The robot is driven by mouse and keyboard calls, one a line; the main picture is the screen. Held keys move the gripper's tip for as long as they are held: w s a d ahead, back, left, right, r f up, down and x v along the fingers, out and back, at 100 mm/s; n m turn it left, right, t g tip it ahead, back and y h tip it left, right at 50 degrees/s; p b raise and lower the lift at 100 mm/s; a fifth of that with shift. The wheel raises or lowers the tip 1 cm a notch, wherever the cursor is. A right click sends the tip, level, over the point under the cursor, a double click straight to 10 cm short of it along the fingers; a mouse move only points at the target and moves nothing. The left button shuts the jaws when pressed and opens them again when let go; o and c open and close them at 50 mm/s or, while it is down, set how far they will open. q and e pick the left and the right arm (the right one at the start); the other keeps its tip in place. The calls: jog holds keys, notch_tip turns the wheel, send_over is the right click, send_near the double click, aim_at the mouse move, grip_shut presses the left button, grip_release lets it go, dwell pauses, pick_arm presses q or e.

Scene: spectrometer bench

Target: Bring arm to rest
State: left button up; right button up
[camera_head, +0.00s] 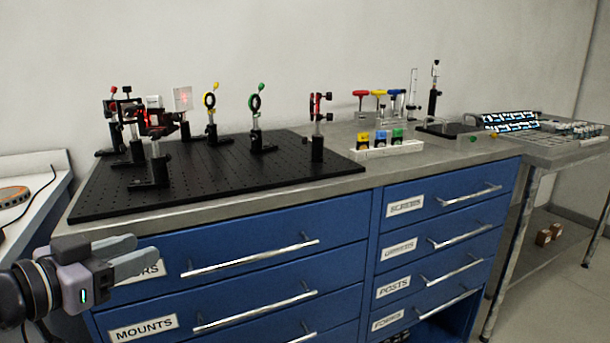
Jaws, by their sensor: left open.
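My left gripper (136,256) shows at the lower left, coming in from the left edge. Its two grey fingers are apart with nothing between them. It is in front of the blue drawer cabinet (345,232), below the level of the bench top, and one finger partly covers a drawer label. My right gripper is out of view.
A side table (560,150) stands at far right. Drawer handles stick out.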

pick_arm(q)
jog(key=s+d+f+n+g, duration=0.1)
jog(key=s+d+f, duration=0.15)
jog(key=f, duration=0.75)
jog(key=s+d+f+n, duration=0.1)
jog(key=d+f, duration=0.2)
jog(key=f, duration=0.7)
jog(key=s+d+f+n+g+y, duration=0.2)
jog(key=s+d+f+g+y, duration=0.15)
jog(key=s+f, duration=1.1)
notch_tip(320, 180, up, 13)
jog(key=a+p, duration=0.1)
jog(key=p, duration=1.7)
jog(key=shift+a+y, duration=0.35)
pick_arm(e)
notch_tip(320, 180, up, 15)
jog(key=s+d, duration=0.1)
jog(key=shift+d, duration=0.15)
pick_arm(q)
jog(key=shift+s+t, duration=0.1)
jog(key=shift+t, duration=0.15)
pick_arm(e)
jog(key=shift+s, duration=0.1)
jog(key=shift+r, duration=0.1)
